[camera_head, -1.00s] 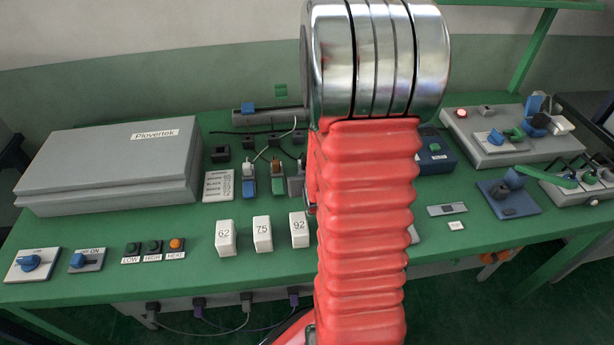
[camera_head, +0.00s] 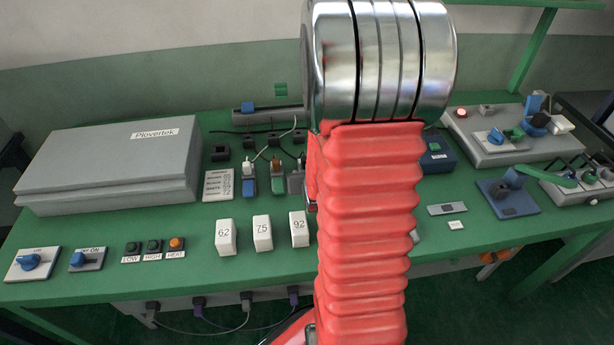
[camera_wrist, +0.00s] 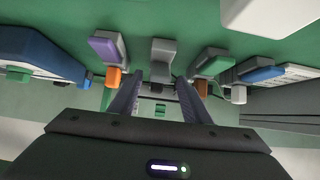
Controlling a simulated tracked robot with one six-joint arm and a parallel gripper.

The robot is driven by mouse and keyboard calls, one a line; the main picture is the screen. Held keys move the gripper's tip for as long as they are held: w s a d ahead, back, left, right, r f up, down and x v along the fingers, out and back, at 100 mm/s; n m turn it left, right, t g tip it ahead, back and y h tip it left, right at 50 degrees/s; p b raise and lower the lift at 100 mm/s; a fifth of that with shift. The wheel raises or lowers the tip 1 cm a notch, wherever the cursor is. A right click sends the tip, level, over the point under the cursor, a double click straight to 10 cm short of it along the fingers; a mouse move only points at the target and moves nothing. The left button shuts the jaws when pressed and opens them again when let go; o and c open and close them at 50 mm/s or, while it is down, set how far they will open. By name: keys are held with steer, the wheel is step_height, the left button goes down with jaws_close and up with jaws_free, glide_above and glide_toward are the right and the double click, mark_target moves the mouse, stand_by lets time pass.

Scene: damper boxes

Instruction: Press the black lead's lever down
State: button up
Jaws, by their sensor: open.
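A row of lever blocks stands on the green bench. In the head view I see a blue block (camera_head: 249,187) with a white lead, a green block (camera_head: 278,184) with a brown lead, and a grey block (camera_head: 296,184) partly hidden by my arm. In the wrist view the grey block (camera_wrist: 163,50) lies just beyond and between my fingers. The green block (camera_wrist: 215,64) is right of it and a purple block (camera_wrist: 106,46) left. My gripper (camera_wrist: 160,88) is open and empty, its fingers apart. I cannot clearly make out the black lead or its lever position.
A large grey Plovertek box (camera_head: 112,164) stands at the left. White blocks marked 62 (camera_head: 226,237), 75 (camera_head: 262,233) and 92 (camera_head: 299,229) stand in front. A label card (camera_head: 218,185) lies beside the blue block. Dark sockets (camera_head: 249,141) line the back.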

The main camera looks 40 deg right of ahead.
steer(key=shift+r, duration=4.55)
steer(key=shift+a, duration=0.15)
steer(key=shift+w+a+r, duration=0.1)
steer(key=shift+a+r, duration=0.15)
steer(key=shift+a, duration=0.1)
steer(key=s+a+r+n+g+y, duration=0.1)
steer(key=a+r+n+y, duration=0.15)
steer(key=a, duration=0.55)
steer(key=s+a+r+n+y, duration=0.1)
steer(key=a+r, duration=0.3)
steer(key=a, duration=0.3)
steer(key=s+a+r+n+g+y, duration=0.1)
steer(key=s+a+r, duration=0.1)
steer(key=s+a, duration=0.4)
steer(key=s+a+r+n+g+y, duration=0.1)
steer(key=s+a+r+n, duration=0.1)
steer(key=s+a, duration=0.4)
steer(key=shift+a+r, duration=0.3)
steer(key=shift+a, duration=0.8)
steer(key=shift+y, duration=0.25)
steer(key=shift+c, duration=0.4)
